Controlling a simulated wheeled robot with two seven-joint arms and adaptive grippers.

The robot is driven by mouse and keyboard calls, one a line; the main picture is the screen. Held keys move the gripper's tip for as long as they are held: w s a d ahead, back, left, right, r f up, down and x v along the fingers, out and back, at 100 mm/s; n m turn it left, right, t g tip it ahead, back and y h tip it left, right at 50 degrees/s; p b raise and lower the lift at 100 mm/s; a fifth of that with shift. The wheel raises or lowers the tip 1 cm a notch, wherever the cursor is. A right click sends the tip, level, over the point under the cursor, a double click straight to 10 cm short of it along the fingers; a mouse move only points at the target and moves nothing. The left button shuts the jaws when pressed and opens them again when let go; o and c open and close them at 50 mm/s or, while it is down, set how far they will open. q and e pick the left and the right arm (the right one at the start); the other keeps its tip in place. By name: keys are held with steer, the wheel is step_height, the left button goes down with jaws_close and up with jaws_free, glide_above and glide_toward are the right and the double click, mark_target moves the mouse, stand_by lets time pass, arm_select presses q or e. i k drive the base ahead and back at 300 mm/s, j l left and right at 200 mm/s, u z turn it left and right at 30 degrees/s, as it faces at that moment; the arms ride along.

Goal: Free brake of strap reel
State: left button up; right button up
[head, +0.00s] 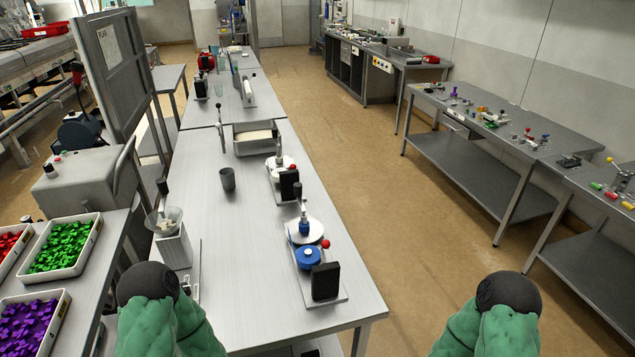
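I cannot tell for certain which thing is the strap reel. The nearest reel-like device stands at the near right of the long steel table (245,285). It has a white disc (307,232), a blue round part (308,257), a red ball (325,243) and an upright black block (325,281) on a flat base. A similar device with a white disc (280,166) and a black block (289,186) stands behind it. No brake state can be made out. Green parts of my arms show at the bottom left and bottom right; neither gripper is in view.
A dark cup (227,179), a metal tray (256,147) and a funnel stand (173,240) share the table. Bins of purple (35,322) and green (63,246) pieces lie left. Side benches (480,118) line the right wall. The floor (400,230) between is clear.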

mark_target(325, 244)
steer(key=j+z, duration=0.25)
steer(key=j, duration=0.2)
steer(key=k+j+z, duration=0.2)
steer(key=j, duration=0.25)
steer(key=j+z, duration=0.25)
steer(key=j, duration=0.15)
steer(key=k+j+z, duration=0.2)
steer(key=j, duration=0.2)
steer(key=l+u, duration=1.35)
steer(key=k+j, duration=0.05)
steer(key=j, duration=0.05)
